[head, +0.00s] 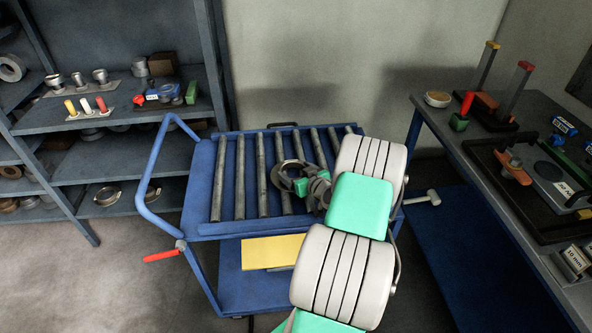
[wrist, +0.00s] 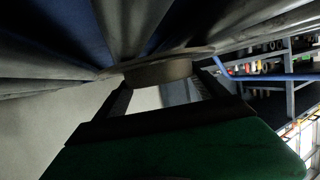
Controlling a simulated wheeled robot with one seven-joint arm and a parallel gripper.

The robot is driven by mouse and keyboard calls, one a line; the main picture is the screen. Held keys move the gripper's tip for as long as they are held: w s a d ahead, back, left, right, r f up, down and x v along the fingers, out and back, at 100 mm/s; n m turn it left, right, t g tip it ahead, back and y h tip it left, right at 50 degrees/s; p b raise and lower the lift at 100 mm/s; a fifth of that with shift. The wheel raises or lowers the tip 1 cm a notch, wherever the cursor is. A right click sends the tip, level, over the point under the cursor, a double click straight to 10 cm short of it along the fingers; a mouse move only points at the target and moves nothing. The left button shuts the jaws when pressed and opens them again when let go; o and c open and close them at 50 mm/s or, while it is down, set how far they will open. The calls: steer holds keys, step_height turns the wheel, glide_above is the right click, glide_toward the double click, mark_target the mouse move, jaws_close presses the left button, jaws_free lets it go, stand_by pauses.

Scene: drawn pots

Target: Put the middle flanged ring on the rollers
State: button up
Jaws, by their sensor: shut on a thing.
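A dark grey flanged ring (head: 283,173) is at the right part of the cart's rollers (head: 241,180) in the head view. My gripper (head: 308,184) is shut on its right side. In the wrist view the ring (wrist: 160,72) sits between the two fingers (wrist: 162,92), with its wide flange up against the rollers (wrist: 135,30). The ring looks at or very close to the rollers; I cannot tell whether it rests fully on them. My arm hides the right end of the rollers.
The blue cart has a raised handle (head: 151,180) at left and a red lever (head: 162,256). A shelf (head: 120,115) with several metal rings and small parts stands at left. A workbench (head: 470,150) with tools stands at right. The left rollers are bare.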

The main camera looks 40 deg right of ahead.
steer(key=shift+b, duration=0.3)
steer(key=o, duration=2)
steer(key=shift+f, duration=0.1)
steer(key=shift+a, duration=0.1)
